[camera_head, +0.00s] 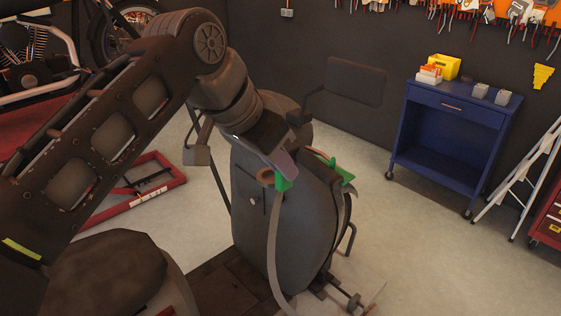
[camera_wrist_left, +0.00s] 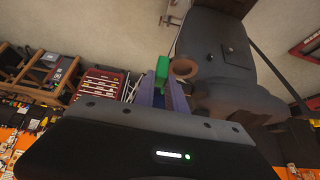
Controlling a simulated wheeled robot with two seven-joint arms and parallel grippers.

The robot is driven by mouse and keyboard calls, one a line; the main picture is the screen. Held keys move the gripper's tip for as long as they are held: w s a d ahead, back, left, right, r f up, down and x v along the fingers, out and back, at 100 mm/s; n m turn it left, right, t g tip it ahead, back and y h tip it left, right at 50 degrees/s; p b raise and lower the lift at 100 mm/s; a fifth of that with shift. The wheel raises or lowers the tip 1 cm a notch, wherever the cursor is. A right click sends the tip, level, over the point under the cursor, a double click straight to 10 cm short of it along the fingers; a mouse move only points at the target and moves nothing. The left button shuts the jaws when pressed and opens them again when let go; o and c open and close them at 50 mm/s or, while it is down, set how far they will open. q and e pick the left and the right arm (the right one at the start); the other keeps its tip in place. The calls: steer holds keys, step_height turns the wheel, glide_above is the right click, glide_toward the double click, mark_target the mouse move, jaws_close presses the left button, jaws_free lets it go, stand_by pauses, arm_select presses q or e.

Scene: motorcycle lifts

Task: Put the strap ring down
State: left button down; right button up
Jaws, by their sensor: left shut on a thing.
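My left gripper (camera_head: 284,163) is at the upper front of a large dark grey body (camera_head: 270,220). It is shut on a green piece (camera_head: 283,184) with a brown ring (camera_head: 265,177) beside it; I take these as the strap ring. A pale strap (camera_head: 275,245) hangs below it along the dark body. In the left wrist view the purple-grey fingers (camera_wrist_left: 162,92) close around the green piece (camera_wrist_left: 162,70), with the brown ring (camera_wrist_left: 183,66) on its right. A second green piece (camera_head: 347,180) shows on the body's other side. My right gripper is not visible.
A dark flat panel (camera_head: 355,81) sticks out behind the body. A blue cart (camera_head: 447,140) with a yellow bin (camera_head: 444,67) stands by the back wall, beside a ladder (camera_head: 520,180). A red lift frame (camera_head: 140,205) lies at left.

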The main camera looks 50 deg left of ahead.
arm_select(q)
steer(key=w+d+f+m+b, duration=0.15)
steer(key=w+d+f, duration=0.35)
steer(key=w+f, duration=0.8)
steer(key=w+d+f+m+h+b, duration=0.1)
steer(key=w+d+f, duration=0.2)
steer(key=d+f, duration=0.3)
steer(key=w+d+f+m+h+b, duration=0.1)
steer(key=w+d+f, duration=0.3)
steer(key=f, duration=0.5)
steer(key=shift+d+f, duration=0.4)
steer(key=shift+d, duration=0.55)
